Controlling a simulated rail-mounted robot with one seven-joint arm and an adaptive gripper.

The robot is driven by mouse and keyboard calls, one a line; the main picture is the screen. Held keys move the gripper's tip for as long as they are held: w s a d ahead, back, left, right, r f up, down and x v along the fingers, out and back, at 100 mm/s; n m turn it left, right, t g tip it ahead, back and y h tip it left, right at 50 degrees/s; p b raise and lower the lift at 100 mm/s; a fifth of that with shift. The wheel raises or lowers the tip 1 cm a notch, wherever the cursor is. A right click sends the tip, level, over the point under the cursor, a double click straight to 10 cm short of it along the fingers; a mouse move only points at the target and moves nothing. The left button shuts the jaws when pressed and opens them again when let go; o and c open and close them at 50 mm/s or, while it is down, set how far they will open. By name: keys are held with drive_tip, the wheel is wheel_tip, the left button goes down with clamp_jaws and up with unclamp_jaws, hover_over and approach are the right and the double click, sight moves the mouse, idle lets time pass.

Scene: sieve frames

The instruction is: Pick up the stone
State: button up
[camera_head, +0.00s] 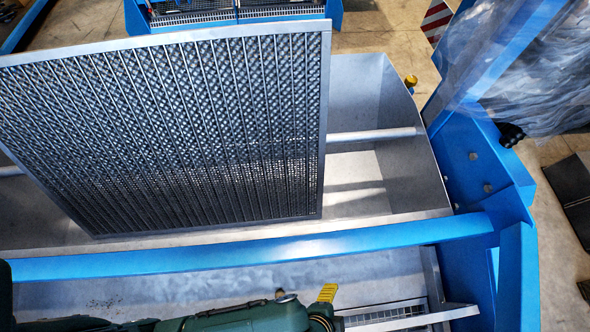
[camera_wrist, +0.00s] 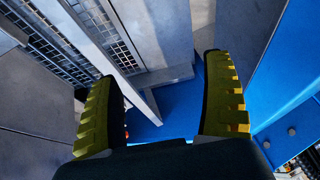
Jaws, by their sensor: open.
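I cannot make out the stone for certain in either view. In the head view a small, dull, rounded thing (camera_head: 286,297) shows at the upper edge of my arm; I cannot tell whether it is a stone or part of my gripper. My gripper (camera_wrist: 162,72) is open, with its two yellow ribbed fingers wide apart and nothing seen between them. In the wrist view, blue and grey metal surfaces lie beyond the fingers. In the head view one yellow finger (camera_head: 327,293) shows at the bottom, over the grey trough, in front of the blue bar.
A large mesh sieve frame (camera_head: 200,130) stands tilted in the metal trough (camera_head: 385,180). A blue bar (camera_head: 250,252) crosses in front of it. A blue post (camera_head: 490,170) stands at right, beside clear plastic wrapping (camera_head: 545,70). A small grating (camera_head: 385,314) lies at lower right.

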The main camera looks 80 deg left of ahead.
drive_tip(key=s+f+g+b, duration=0.5)
drive_tip(key=s+f, duration=1)
drive_tip(key=f, duration=0.2)
drive_tip(key=shift+s+a+f+m, duration=0.2)
drive_tip(key=shift+s+f+m, duration=0.05)
drive_tip(key=shift+s+m, duration=0.05)
drive_tip(key=b, duration=0.6)
approach(279, 295)
wheel_tip(279, 295, down, 5)
drive_tip(key=shift+w+r, duration=0.1)
drive_tip(key=f+b, duration=0.1)
drive_tip(key=f, duration=0.1)
drive_tip(key=a+f+b, duration=0.1)
drive_tip(key=f, duration=0.1)
drive_tip(key=a+f+b, duration=0.1)
drive_tip(key=b, duration=0.1)
drive_tip(key=shift+w+f, duration=0.15)
drive_tip(key=shift+f, duration=0.25)
drive_tip(key=shift+r, duration=0.1)
drive_tip(key=c, duration=1.3)
